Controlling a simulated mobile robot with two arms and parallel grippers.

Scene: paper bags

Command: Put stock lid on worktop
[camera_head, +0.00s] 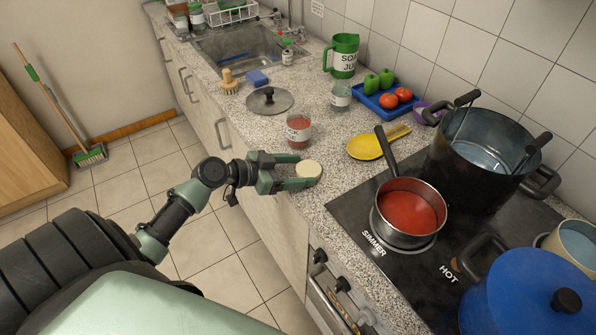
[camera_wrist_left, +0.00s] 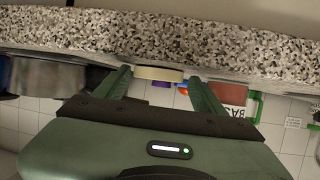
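My left gripper (camera_head: 296,171) is at the worktop's front edge, with its fingers spread apart. A round cream disc, perhaps a jar lid (camera_head: 309,169), lies on the worktop at the fingertips. In the left wrist view the disc (camera_wrist_left: 158,74) shows edge-on between the finger ends, with a gap on one side. A grey round lid with a black knob (camera_head: 262,103) lies on the speckled worktop (camera_head: 330,205) farther back. A blue lid with a black knob (camera_head: 535,290) covers a pot at the lower right. Which one is the stock lid I cannot tell. My right gripper is not in view.
A jar of red contents (camera_head: 298,131) stands just behind the disc. A saucepan of red sauce (camera_head: 408,212) and a large dark pot (camera_head: 480,165) stand on the hob. A yellow spoon rest (camera_head: 368,147) and blue tray (camera_head: 378,107) lie behind. Bare worktop lies left of the saucepan.

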